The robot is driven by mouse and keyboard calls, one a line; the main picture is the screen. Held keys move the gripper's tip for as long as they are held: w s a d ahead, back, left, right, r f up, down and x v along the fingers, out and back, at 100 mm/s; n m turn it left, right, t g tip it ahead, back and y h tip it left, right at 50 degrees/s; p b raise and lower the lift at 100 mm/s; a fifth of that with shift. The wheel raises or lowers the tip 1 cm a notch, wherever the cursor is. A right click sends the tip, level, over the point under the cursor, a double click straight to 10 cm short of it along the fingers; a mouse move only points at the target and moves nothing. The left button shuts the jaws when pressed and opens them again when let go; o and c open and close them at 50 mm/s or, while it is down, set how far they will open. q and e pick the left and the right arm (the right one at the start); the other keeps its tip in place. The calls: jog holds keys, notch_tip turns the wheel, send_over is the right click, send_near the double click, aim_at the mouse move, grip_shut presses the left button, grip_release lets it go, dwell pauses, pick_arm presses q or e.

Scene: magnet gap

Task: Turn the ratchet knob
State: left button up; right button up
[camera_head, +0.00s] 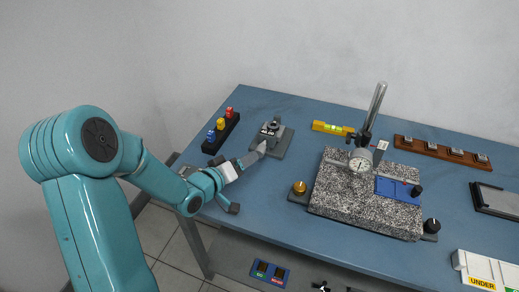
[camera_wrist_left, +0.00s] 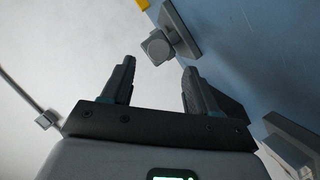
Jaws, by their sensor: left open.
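A small grey device (camera_head: 279,141) with a "40.00" display stands on the left part of the blue table. In the left wrist view, a light grey round knob (camera_wrist_left: 157,47) sticks out from a grey body (camera_wrist_left: 182,32); it looks like the ratchet knob. My left gripper (camera_wrist_left: 158,66) is open, and the knob shows just beyond and roughly between its two dark fingertips. I see nothing held between the fingers. In the head view my left gripper (camera_head: 247,161) is at the near left side of the device, where its fingers are hard to make out. My right gripper is out of view.
A black rack (camera_head: 211,146) with red, yellow and blue pieces stands left of the device. A granite plate (camera_head: 335,200) with a dial gauge (camera_head: 360,163) and its post stands right, with a yellow level (camera_head: 328,128) behind. Bare blue table (camera_head: 255,205) lies between.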

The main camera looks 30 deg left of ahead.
aim_at(260, 151)
pick_arm(q)
jog(key=x, duration=0.8)
jog(key=shift+w+d+r+p, duration=0.1)
jog(key=shift+r+p, duration=0.05)
jog(key=shift+p, duration=0.25)
jog(key=c, duration=1)
